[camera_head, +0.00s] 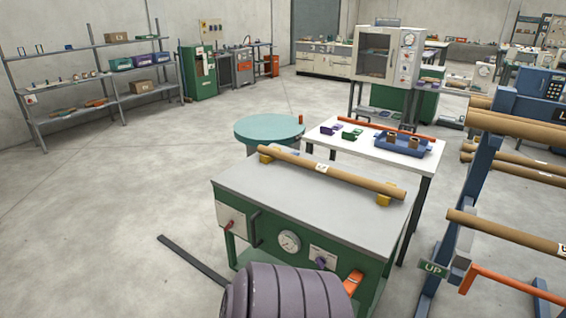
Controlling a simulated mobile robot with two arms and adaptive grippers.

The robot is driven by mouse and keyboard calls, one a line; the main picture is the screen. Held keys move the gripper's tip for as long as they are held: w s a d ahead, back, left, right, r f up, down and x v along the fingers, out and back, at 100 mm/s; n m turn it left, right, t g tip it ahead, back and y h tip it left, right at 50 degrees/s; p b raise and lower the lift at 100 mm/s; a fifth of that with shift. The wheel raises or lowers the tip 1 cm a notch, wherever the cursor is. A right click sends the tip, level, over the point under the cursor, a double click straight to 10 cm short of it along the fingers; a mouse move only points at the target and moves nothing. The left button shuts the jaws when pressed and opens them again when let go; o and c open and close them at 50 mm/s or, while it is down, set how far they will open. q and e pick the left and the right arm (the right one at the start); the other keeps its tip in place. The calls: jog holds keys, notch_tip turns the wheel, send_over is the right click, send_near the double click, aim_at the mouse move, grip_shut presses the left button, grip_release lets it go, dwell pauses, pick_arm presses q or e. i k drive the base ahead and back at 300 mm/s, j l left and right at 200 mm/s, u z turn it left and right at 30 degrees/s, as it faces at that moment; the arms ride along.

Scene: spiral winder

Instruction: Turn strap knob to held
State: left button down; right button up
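A small purple knob (321,262) sits on a pale plate on the front of a green bench with a grey top (265,190). It looks like the strap knob, but its pointer and markings are too small to read. A long brown tube (335,172) with a white label lies across the bench top on yellow supports (383,199). Neither of my grippers is in view. A ribbed grey-purple form fills the bottom middle and stands in front of the bench's lower part.
The bench front also carries a gauge (289,242), a red-levered box (231,218) and an orange part (353,283). A round teal table (268,129) and a white table (376,152) stand behind. A blue tube rack (478,175) stands right. The left floor is mostly open.

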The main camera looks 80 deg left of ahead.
aim_at(320, 262)
jog(key=u, duration=2.6)
